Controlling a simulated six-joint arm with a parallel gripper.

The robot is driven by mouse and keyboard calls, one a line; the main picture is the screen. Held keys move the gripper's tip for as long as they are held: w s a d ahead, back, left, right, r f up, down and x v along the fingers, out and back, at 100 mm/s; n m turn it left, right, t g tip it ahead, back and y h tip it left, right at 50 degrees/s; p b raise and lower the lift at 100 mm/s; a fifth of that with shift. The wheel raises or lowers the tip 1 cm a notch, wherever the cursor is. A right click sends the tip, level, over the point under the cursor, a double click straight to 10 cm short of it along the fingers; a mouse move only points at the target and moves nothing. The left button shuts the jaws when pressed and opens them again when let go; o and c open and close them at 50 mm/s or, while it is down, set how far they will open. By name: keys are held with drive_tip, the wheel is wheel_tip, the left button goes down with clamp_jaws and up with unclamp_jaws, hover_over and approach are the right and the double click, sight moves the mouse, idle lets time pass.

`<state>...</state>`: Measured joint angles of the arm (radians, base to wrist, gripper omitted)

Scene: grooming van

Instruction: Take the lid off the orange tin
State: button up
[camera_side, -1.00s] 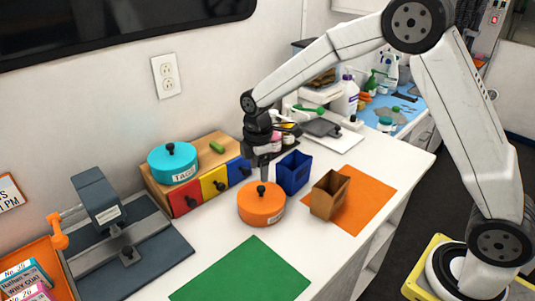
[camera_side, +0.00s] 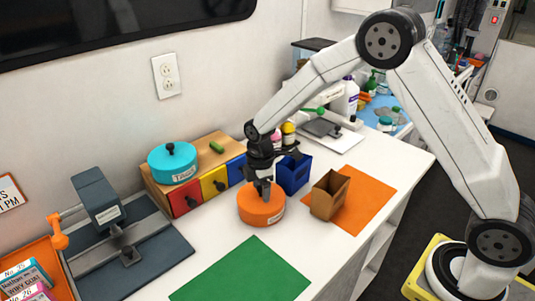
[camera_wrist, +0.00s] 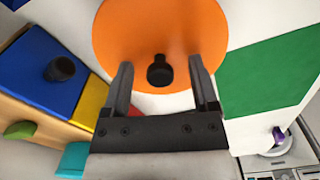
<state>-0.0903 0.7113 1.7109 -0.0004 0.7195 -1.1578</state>
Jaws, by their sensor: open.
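The orange tin (camera_side: 256,212) stands on the white counter, with its round orange lid (camera_wrist: 160,30) on top. The lid's black knob (camera_wrist: 160,71) shows between my two fingers in the wrist view. My gripper (camera_side: 264,192) is right over the lid in the side view and hides the knob there. It also shows in the wrist view (camera_wrist: 163,85), with its fingers apart, one on each side of the knob. I cannot tell whether either finger touches it.
A wooden drawer box (camera_side: 213,148) with a teal tin (camera_side: 173,165) on it stands behind left. A blue bin (camera_side: 294,174) and a brown bin (camera_side: 328,195) stand close to the right, by an orange mat (camera_side: 367,200). A green mat (camera_side: 240,272) lies flat in front.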

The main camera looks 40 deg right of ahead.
drive_tip(key=shift+f, duration=0.3)
clamp_jaws()
idle(0.3)
